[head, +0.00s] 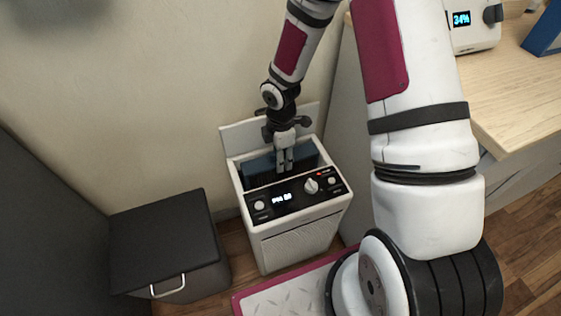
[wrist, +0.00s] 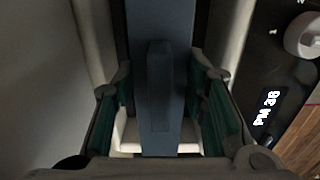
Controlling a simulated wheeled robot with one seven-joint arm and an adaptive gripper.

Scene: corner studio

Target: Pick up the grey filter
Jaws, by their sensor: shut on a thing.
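The grey filter (wrist: 160,140) is a long blue-grey slab with a raised tab along its middle. It runs up the centre of the wrist view between pale walls. My gripper (wrist: 160,88) has a green-padded finger on each side of the tab and is shut on the filter. In the head view, my gripper (head: 285,166) points down into the open top of a white air purifier (head: 298,243). A dark bluish surface shows in that opening, but I cannot tell how much of it is the filter. The filter's lower part is hidden.
The purifier's front panel (head: 284,200) has knobs and a lit display. A black bin (head: 165,240) stands to its left. A wooden counter (head: 505,85) with a white device (head: 472,30) is at the right. The wall is close behind.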

